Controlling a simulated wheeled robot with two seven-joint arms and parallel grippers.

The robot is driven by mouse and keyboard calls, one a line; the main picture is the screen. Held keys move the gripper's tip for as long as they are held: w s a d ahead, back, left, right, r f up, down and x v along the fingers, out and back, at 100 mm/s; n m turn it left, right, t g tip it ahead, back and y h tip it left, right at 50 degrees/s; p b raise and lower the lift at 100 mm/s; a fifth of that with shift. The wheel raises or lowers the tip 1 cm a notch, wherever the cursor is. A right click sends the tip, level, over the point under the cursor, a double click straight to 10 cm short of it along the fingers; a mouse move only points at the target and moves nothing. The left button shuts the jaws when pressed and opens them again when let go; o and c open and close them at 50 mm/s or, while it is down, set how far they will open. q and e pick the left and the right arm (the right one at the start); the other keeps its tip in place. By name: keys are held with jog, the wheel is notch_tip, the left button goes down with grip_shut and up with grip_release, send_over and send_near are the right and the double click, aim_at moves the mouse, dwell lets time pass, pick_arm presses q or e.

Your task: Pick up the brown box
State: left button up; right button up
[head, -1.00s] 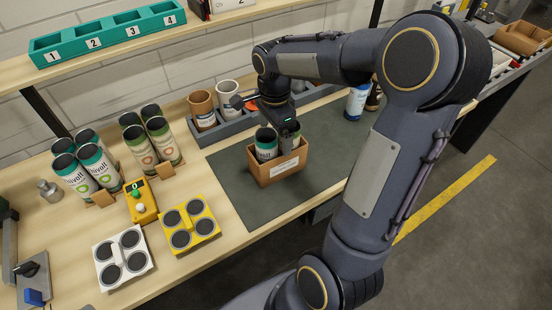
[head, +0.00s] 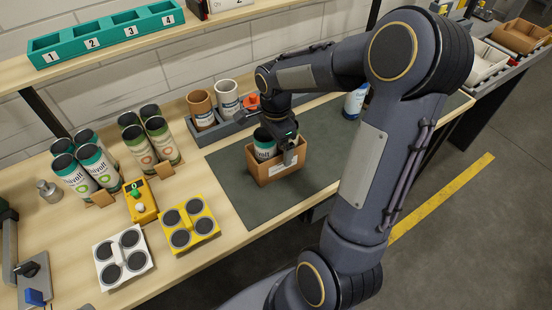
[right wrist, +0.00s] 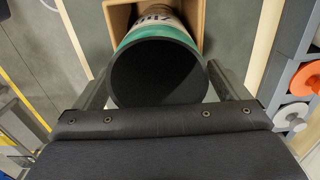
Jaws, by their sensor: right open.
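The brown box (head: 264,176) stands on the dark mat in the middle of the head view, open at the top with a white label on its front. A teal and white can (head: 264,148) with a dark top stands in it. My right gripper (head: 283,147) is over the box, pointing down. In the right wrist view its open fingers lie on either side of the can (right wrist: 155,75), and part of the box (right wrist: 118,14) shows beyond. Contact with the can cannot be told. The gripper hides part of the box's inside. My left gripper is not in view.
A grey rack (head: 226,128) with a brown cup (head: 201,110) and a white cup (head: 227,98) is behind the box. Several cans (head: 92,165) stand at left, near a yellow holder (head: 204,228) and a white holder (head: 138,262). The front of the mat (head: 235,205) is clear.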

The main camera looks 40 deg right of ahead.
dwell(0.3)
jog(key=c, duration=1.3)
jog(key=shift+c, duration=0.2)
